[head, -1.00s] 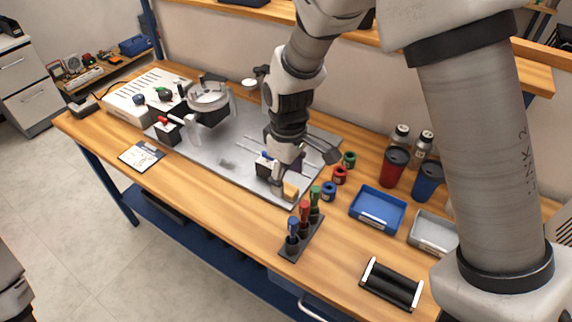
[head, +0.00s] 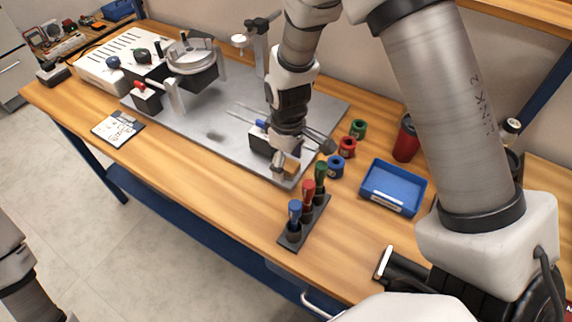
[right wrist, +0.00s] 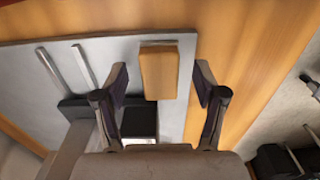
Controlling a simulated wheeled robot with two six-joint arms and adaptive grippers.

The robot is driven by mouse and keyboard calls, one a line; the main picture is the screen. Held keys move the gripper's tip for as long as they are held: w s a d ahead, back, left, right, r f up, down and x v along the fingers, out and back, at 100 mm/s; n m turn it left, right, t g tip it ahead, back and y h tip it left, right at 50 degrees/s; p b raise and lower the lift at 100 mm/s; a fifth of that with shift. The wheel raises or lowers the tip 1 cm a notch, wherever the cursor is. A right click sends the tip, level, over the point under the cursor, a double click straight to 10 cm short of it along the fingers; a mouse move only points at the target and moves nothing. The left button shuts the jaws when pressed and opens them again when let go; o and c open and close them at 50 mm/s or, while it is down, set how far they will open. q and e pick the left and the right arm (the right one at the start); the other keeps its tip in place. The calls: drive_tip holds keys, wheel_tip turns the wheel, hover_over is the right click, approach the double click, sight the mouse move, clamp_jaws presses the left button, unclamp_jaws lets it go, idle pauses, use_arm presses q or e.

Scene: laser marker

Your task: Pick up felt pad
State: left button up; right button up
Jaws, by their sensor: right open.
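The felt pad appears to be a small tan-orange block (right wrist: 158,75) with a grey top edge; it lies at the grey plate's near right corner. In the head view the pad (head: 291,168) is partly hidden by my right gripper (head: 285,158). In the right wrist view, my right gripper (right wrist: 161,72) is open, with one finger to each side of the pad and visible gaps between. Part of my left arm shows at the lower left of the head view, but its gripper does not.
The grey plate (head: 215,120) carries a dark block (right wrist: 140,122) close to the pad. A rack of colored markers (head: 303,225), several small colored pots (head: 348,147), a blue tray (head: 393,188) and a red cup (head: 406,140) stand nearby.

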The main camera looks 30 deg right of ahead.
sight(287, 163)
drive_tip(key=shift+w+f, duration=0.1)
drive_tip(key=shift+f, duration=0.3)
drive_tip(key=shift+r, duration=0.1)
drive_tip(key=c, duration=1.2)
drive_tip(key=shift+o, duration=0.2)
wheel_tip(287, 163, up, 10)
